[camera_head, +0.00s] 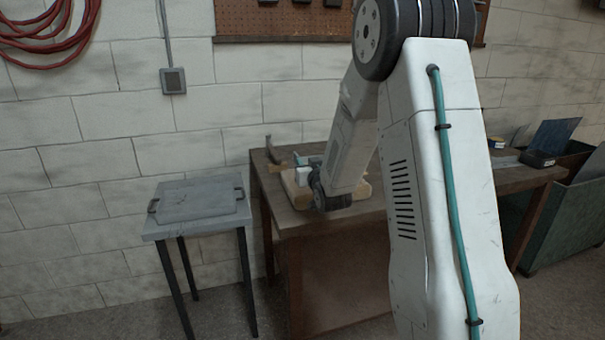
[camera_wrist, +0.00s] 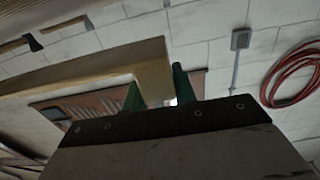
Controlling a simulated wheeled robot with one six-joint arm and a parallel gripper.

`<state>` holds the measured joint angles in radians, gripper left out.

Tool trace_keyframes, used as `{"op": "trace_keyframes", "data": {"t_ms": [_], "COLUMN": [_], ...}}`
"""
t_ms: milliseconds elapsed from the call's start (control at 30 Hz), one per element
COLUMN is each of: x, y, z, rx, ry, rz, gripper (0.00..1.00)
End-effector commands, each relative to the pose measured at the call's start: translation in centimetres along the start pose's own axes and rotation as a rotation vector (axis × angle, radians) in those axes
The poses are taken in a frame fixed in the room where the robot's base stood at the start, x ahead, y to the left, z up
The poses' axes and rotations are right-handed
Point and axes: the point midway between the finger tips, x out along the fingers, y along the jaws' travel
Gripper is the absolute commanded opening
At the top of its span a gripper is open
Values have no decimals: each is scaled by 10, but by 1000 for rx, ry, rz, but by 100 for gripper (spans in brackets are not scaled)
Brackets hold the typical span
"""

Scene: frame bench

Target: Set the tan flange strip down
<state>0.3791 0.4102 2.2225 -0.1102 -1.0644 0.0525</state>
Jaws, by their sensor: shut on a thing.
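The tan flange strip (camera_wrist: 85,72) runs across the wrist view from the left edge to the middle, with a bent-down end near the fingers. My gripper (camera_wrist: 158,88) has its two green fingers on either side of that end and is shut on the strip. In the head view my gripper (camera_head: 306,166) is low over the left part of the wooden bench (camera_head: 345,222), partly hidden by my arm. I cannot tell from these views whether the strip touches anything below it.
A pale tan board (camera_head: 293,190) lies on the bench under my arm. A small side table (camera_head: 205,232) with a grey handled tray (camera_head: 197,203) stands to the left. Dark bins (camera_head: 537,160) sit at the bench's right. A pegboard (camera_head: 285,20) and red hose (camera_head: 45,38) hang on the wall.

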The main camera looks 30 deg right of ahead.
Motion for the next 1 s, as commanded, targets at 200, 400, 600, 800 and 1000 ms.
{"op": "trace_keyframes", "data": {"t_ms": [200,400,600,800,1000], "x": [14,17,17,17,17], "y": [-9,-10,-10,-10,-10], "z": [1,29,36,39,39], "rx": [0,1,0,0,0], "ry": [1,-3,1,1,0], "rz": [-4,-3,-3,-3,-3], "gripper": [0,0,0,0,49]}}
